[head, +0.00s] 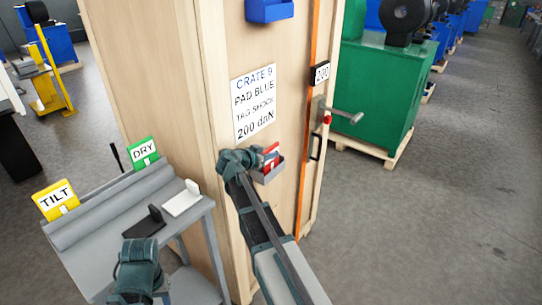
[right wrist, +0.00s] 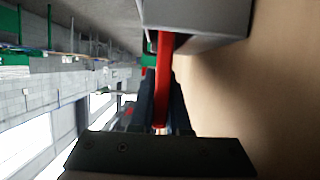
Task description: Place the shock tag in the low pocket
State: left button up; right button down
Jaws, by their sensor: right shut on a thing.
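The shock tag (head: 271,155) is red and sits at the grey low pocket (head: 272,175) on the crate's front. My right gripper (head: 252,160) is shut on the tag, just left of the pocket. In the right wrist view the tag (right wrist: 164,75) is a thin red strip between the fingers (right wrist: 161,105). Its far end meets the grey pocket (right wrist: 205,22); how deep it sits inside is hidden. My left gripper (head: 138,278) is over the grey bench at the bottom left; its fingers do not show clearly.
The grey bench (head: 110,205) holds a yellow TILT tag box (head: 57,200) and a green DRY one (head: 143,152). Open floor lies right.

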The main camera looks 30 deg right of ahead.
jog(key=c, duration=0.9)
grip_release()
jog(key=shift+f, duration=0.1)
jog(key=shift+r+p, duration=0.3)
jog(key=shift+p, duration=0.05)
jog(key=p+v, duration=0.4)
jog(key=v, duration=0.8)
jog(key=shift+f, duration=0.2)
jog(key=shift+s, duration=0.15)
jog(key=s+a+f+n+g+y, duration=0.1)
jog(key=s+a+f+n+y, duration=0.2)
jog(key=s+a, duration=0.4)
jog(key=s+a+f+n+g+y, duration=0.2)
jog(key=s+a+f+n+y, duration=0.2)
jog(key=a, duration=0.7)
jog(key=s+a+f+n+g+y, duration=0.2)
jog(key=s+a+f+n+y, duration=0.2)
jog(key=s+a+n, duration=0.5)
notch_tip(320, 180, down, 2)
jog(key=s+n, duration=0.1)
jog(key=s, duration=0.2)
jog(key=shift+f, duration=0.2)
